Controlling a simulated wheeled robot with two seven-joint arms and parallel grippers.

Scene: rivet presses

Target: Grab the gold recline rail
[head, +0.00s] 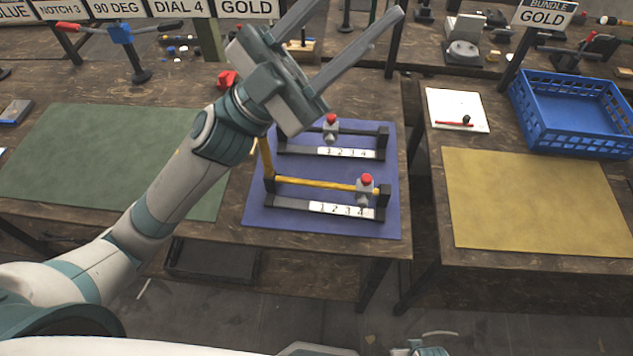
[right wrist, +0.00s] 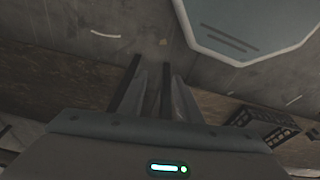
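The gold recline rail (head: 315,184) is a thin yellow bar lying along the front black rack (head: 325,207) on the blue mat. A press head with a red cap (head: 366,182) stands over its right end. A short yellow upright piece (head: 265,158) shows at the rack's left end. My left gripper (head: 368,8) is open and empty, high above the bench and apart from the rail, its fingers pointing up and right. My right gripper (right wrist: 151,60) shows in the right wrist view with its fingers apart, nothing between them, over the floor. The rail is not in that view.
A second rack (head: 330,149) with a red-capped press head stands behind. A small red block (head: 228,79) lies left of it. A green mat (head: 90,150) is at left. On the right bench are a yellow mat (head: 540,200), a white board (head: 445,105) and a blue crate (head: 580,140).

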